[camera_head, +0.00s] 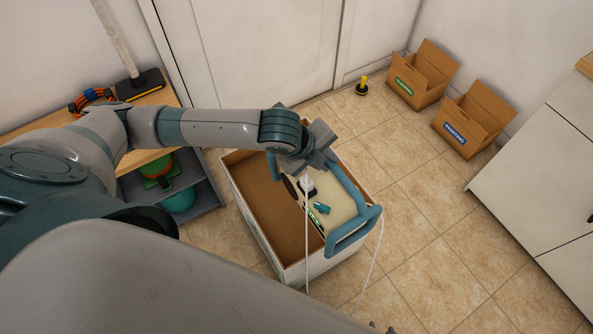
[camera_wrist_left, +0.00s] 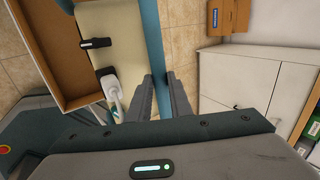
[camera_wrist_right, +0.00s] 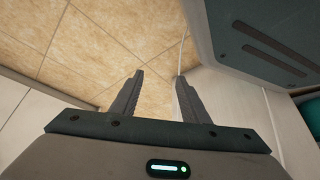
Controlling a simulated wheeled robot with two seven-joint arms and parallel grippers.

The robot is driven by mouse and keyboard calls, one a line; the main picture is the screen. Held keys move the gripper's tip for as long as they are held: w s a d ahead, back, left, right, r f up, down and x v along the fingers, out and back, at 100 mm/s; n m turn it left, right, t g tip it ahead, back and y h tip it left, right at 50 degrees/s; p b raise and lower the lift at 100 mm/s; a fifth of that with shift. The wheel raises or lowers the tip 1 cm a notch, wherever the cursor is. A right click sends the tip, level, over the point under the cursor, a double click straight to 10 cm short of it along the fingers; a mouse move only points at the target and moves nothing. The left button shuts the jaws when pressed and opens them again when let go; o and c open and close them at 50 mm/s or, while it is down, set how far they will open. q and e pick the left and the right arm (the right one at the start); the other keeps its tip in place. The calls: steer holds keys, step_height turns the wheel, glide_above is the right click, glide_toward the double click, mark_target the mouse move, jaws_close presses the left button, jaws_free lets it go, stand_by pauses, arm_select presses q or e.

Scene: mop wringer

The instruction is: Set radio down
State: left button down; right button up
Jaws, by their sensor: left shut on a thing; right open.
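No object in view is clearly a radio. My left gripper (camera_head: 310,155) is above the box and shut on a teal bar, part of a teal frame (camera_head: 352,233) over the box's right side. The bar (camera_wrist_left: 153,35) runs away between the fingertips (camera_wrist_left: 160,85) in the left wrist view. The box (camera_head: 245,218) has white sides, a brown compartment and a cream surface. On the cream surface are a small black item (camera_wrist_left: 96,43) and a white-and-teal bottle (camera_wrist_left: 112,88). My right gripper (camera_wrist_right: 155,85) is open, with nothing visibly held.
Two open cardboard boxes (camera_head: 404,93) (camera_head: 462,133) stand at the back right. A white cabinet (camera_head: 545,165) is on the right. A wooden-topped shelf (camera_head: 152,104) is at left. A yellow-and-black item (camera_head: 362,86) stands on the floor. Tiled floor (camera_head: 415,230) is clear between box and cabinet.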

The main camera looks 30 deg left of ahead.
arm_select(q)
steer(key=shift+w+r, duration=0.1)
steer(key=shift+r, duration=0.1)
arm_select(e)
steer(key=shift+w+r, duration=0.1)
steer(key=shift+r, duration=0.05)
arm_select(q)
steer(key=shift+w+a, duration=0.1)
steer(key=shift+a, duration=0.05)
steer(key=shift+w+a, duration=0.15)
steer(key=shift+w, duration=0.1)
steer(key=shift+g, duration=0.3)
steer(key=w+a, duration=0.1)
steer(key=w+a+p, duration=0.1)
steer(key=w, duration=0.1)
steer(key=w+a+f, duration=0.1)
steer(key=shift+w, duration=0.4)
arm_select(e)
steer(key=shift+w+a+r+t, duration=0.55)
steer(key=shift+a+r+t, duration=0.05)
steer(key=shift+a+r, duration=0.1)
